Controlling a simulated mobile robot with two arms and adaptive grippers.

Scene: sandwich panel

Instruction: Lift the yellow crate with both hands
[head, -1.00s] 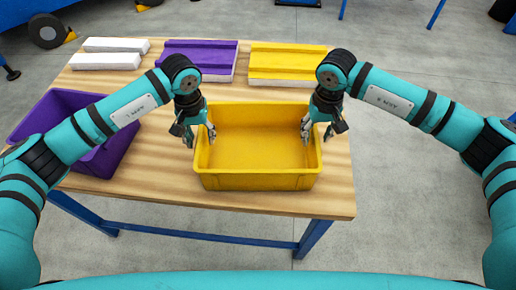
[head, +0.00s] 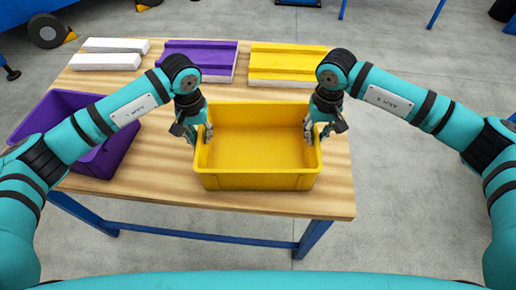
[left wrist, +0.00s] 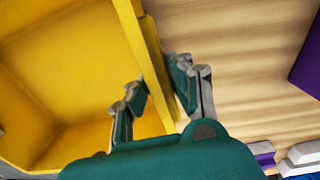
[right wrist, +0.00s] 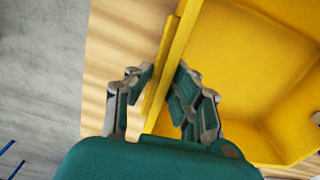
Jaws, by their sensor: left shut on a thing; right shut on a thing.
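The yellow crate (head: 256,180) is empty and stands upright on the wooden table, near its front edge. My left gripper (head: 199,136) is shut on the crate's left wall, with one finger inside and one outside. The left wrist view shows that wall (left wrist: 150,70) between the fingers (left wrist: 153,88). My right gripper (head: 316,134) is shut on the right wall in the same way. The right wrist view shows the wall (right wrist: 172,60) between its fingers (right wrist: 160,88). The crate's base appears to rest on the table.
A purple crate (head: 112,150) stands at the table's left, partly behind my left arm. Purple (head: 200,50) and yellow (head: 288,62) panels and white blocks (head: 105,62) lie along the back of the wooden table (head: 160,185). Bare tabletop surrounds the yellow crate.

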